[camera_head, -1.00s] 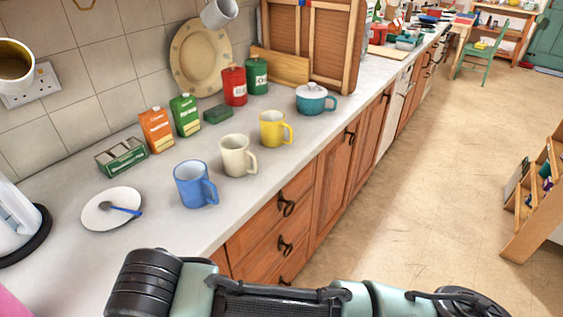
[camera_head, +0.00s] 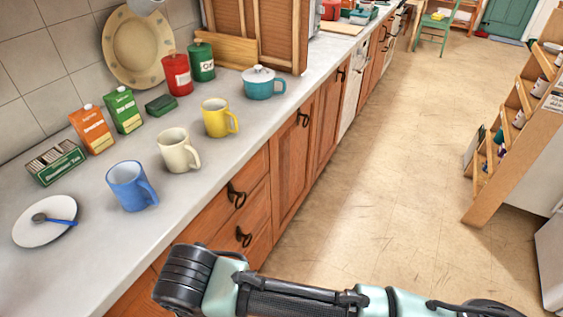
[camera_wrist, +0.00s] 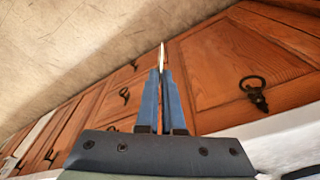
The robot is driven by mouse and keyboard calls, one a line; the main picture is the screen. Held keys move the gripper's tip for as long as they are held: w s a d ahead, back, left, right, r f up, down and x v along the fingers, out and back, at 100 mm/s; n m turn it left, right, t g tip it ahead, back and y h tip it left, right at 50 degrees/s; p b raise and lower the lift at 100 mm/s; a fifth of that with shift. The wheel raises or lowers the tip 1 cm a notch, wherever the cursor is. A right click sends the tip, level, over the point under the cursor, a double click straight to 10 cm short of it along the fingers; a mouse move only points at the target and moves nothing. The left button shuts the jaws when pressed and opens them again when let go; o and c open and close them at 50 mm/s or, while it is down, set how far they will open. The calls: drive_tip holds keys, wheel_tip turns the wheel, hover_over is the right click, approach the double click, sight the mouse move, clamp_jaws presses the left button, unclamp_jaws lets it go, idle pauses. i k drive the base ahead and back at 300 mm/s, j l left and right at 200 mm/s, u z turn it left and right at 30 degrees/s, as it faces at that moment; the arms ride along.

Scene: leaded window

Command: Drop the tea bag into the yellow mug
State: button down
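The yellow mug (camera_head: 219,118) stands upright on the counter, its handle to the right, beyond the cream mug (camera_head: 176,151) and the blue mug (camera_head: 131,187). In the wrist view my gripper (camera_wrist: 162,72) has its two blue fingers close together. A thin pale piece, seen edge-on and looking like the tea bag (camera_wrist: 162,54), sticks out between the fingertips. The fingers point toward the wooden cupboard fronts and floor, with no mug in that view. The head view shows part of my arm low in the picture, but not the fingers.
An open green tea box (camera_head: 58,168) and a white saucer (camera_head: 38,226) with a spoon lie at left. A teal pot (camera_head: 258,84) stands beyond the yellow mug. Cupboards with dark handles (camera_head: 237,195) line the counter's front.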

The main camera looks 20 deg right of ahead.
sight(216, 130)
drive_tip(key=i+j+z, duration=0.25)
drive_tip(key=z, duration=0.15)
drive_tip(key=i+j+z, duration=0.15)
drive_tip(key=j+z, duration=0.25)
drive_tip(key=j, duration=0.15)
drive_tip(key=i+j, duration=0.1)
drive_tip(key=j, duration=0.15)
